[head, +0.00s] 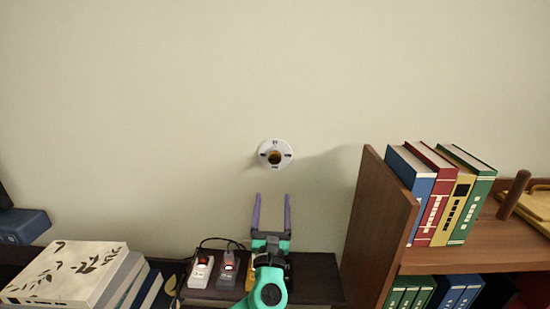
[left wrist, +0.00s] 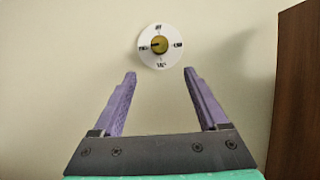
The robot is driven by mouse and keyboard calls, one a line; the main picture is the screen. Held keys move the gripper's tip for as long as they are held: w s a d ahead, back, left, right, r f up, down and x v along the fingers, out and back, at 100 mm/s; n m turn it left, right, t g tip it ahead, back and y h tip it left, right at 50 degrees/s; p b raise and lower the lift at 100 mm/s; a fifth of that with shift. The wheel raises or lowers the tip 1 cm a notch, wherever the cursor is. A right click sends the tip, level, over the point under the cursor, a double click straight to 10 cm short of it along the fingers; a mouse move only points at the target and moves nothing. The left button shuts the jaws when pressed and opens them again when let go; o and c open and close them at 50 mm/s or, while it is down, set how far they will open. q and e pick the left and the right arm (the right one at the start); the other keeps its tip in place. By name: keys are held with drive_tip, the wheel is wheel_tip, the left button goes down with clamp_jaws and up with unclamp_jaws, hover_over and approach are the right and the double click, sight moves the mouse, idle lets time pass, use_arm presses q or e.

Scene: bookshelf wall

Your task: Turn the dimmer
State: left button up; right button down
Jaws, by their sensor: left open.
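The dimmer (head: 275,153) is a round white dial plate with dark markings and a darker yellowish knob at its centre, fixed on the pale wall. In the left wrist view the dimmer (left wrist: 160,46) is above and beyond the fingertips, with its brassy knob between them in left-right terms. My left gripper (head: 272,197) is open and empty, its two purple fingers pointing up toward the dimmer from below. The fingers also show in the left wrist view (left wrist: 158,73), apart from the dial. My right gripper is not in view.
A wooden bookshelf (head: 375,225) with upright books (head: 440,195) stands right of the dimmer. Power strips (head: 201,270) with cables lie on the dark shelf (head: 320,280) below. Stacked books (head: 70,272) are at the lower left. The wall around the dimmer is clear.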

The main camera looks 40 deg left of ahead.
sight(275, 161)
use_arm(q)
drive_tip(key=p+x, duration=0.1)
drive_tip(key=x, duration=0.3)
drive_tip(key=p+x, duration=0.1)
drive_tip(key=x, duration=0.3)
drive_tip(key=r+p+x, duration=0.1)
drive_tip(key=x, duration=0.3)
drive_tip(key=shift+r+p, duration=0.15)
drive_tip(key=shift+p, duration=0.2)
drive_tip(key=shift+w+a+r, duration=0.1)
drive_tip(key=shift+c, duration=0.6)
clamp_jaws()
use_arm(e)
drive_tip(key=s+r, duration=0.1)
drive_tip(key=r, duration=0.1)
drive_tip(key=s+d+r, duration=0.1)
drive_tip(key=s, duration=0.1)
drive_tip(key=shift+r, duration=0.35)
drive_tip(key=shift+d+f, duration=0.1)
